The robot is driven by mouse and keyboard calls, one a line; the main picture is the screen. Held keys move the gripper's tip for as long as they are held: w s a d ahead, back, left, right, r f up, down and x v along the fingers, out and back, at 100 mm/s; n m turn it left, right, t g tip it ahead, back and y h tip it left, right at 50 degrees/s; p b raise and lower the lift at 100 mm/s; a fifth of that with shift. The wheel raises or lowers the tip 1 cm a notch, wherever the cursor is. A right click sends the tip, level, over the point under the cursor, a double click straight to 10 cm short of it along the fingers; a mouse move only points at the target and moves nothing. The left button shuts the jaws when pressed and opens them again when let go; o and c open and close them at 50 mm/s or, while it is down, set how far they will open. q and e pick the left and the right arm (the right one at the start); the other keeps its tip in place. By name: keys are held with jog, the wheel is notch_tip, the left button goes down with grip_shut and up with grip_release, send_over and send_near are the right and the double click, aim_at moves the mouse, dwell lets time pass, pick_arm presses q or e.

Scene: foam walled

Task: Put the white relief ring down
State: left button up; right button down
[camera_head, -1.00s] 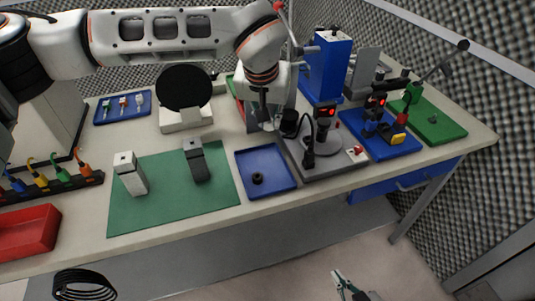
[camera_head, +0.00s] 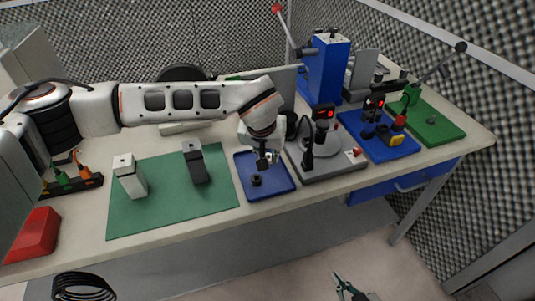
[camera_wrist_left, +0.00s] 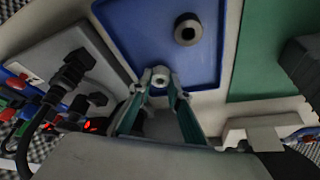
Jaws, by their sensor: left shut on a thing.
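The white relief ring (camera_wrist_left: 160,77) is small and pale. My left gripper (camera_wrist_left: 158,84) is shut on it, with the ring between its fingertips. In the head view my left gripper (camera_head: 265,163) is over the right part of the blue tray (camera_head: 281,187). In the left wrist view the ring shows against the tray's edge (camera_wrist_left: 125,40); whether it touches the tray I cannot tell. A dark ring (camera_head: 256,181) lies in the tray, apart from the held ring. My right gripper (camera_head: 345,287) is low at the bottom of the head view, away from the table; its jaw opening is unclear.
A green mat (camera_head: 165,212) with a white block (camera_head: 130,178) and a dark block (camera_head: 195,163) lies left of the tray. A grey-based device (camera_head: 328,167) with black parts stands close on the right. Part of the tray floor is bare.

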pick_arm(q)
jog(key=shift+f, duration=0.15)
jog(key=o, duration=0.8)
jog(key=shift+r, duration=0.4)
jog(key=d+v, duration=0.1)
jog(key=v, duration=1)
jog(key=shift+s+a+r, duration=0.2)
jog(key=shift+a, duration=0.3)
